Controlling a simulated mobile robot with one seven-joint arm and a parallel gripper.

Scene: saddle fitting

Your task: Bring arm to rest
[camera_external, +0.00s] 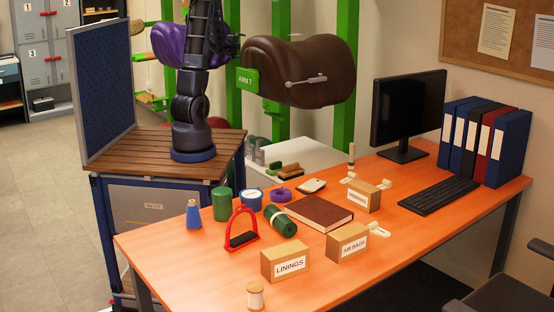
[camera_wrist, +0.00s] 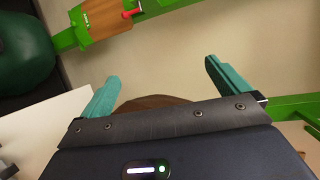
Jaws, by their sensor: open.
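My gripper (camera_wrist: 162,70) shows in the wrist view with its two teal fingers wide apart and nothing held between them. A brown rounded surface (camera_wrist: 150,101) shows just beyond the gripper's front edge, between the finger bases; I cannot tell if it is a saddle. In the external view my dark arm stands upright on the wooden-topped cart (camera_external: 125,150), and its upper part runs out of the top of the picture. The fingers cannot be made out there. A brown saddle (camera_external: 300,70) hangs on the green rack arm marked ARM 7 (camera_external: 247,81), right of my arm.
A purple saddle (camera_external: 168,45) is behind my arm. A blue perforated panel (camera_external: 102,90) stands at the cart's left edge. The orange table (camera_external: 180,262) holds boxes, a red stirrup (camera_external: 241,215), a monitor (camera_external: 408,108) and binders (camera_external: 485,140). Green posts (camera_external: 347,60) stand behind.

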